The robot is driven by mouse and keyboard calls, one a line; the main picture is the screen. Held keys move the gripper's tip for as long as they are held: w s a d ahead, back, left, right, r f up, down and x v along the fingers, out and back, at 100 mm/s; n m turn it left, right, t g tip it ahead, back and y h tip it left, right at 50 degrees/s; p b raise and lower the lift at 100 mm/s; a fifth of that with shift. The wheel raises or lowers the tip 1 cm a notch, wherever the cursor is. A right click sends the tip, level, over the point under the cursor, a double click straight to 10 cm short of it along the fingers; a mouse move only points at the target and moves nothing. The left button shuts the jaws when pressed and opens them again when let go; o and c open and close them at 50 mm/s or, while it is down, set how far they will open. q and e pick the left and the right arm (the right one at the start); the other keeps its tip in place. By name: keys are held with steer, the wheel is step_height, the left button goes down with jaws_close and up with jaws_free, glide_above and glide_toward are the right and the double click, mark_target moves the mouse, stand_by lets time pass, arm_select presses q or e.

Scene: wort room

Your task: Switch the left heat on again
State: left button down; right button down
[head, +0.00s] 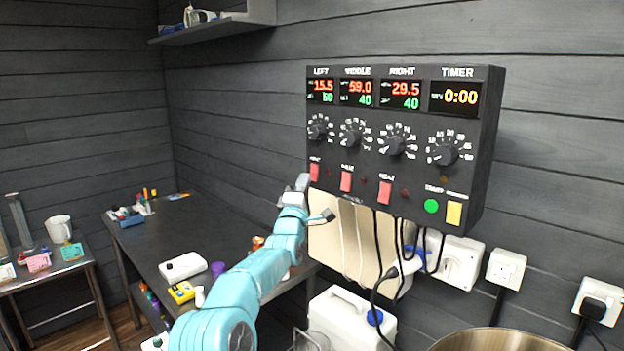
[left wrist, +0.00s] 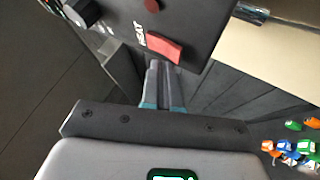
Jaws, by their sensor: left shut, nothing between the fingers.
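The black control box (head: 360,205) hangs on the wall, with LEFT, MIDDLE, RIGHT and TIMER displays. The LEFT display (head: 320,91) reads 15.5 over 50. The left red heat switch (head: 314,172) is at the box's lower left; it also shows in the left wrist view (left wrist: 164,48). My left gripper (head: 303,183) is shut and empty, with its fingertips just below the left switch. In the left wrist view the closed fingers (left wrist: 165,72) point at the switch's lower edge; I cannot tell whether they touch. My right gripper is not in view.
Middle (head: 346,181) and right (head: 385,193) red switches sit beside the left one. A green button (head: 431,206) and a yellow switch (head: 454,213) are farther right. Black cables (head: 378,240) hang below the box. A dark table (head: 180,235) stands at left, and a metal pot (head: 500,340) at lower right.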

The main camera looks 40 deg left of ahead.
arm_select(q)
steer(key=shift+w+p, duration=0.3)
steer(key=shift+w+f, duration=0.1)
steer(key=shift+w, duration=0.05)
stand_by(0.4)
steer(key=s+b, duration=0.1)
steer(key=b, duration=0.2)
steer(key=shift+s, duration=0.35)
stand_by(0.3)
steer(key=s+b, duration=0.1)
steer(key=b, duration=0.1)
steer(key=s+b, duration=0.2)
steer(key=s+r+b, duration=0.1)
steer(key=s+b, duration=0.1)
steer(key=shift+a+b, duration=0.25)
steer(key=shift+b, duration=0.05)
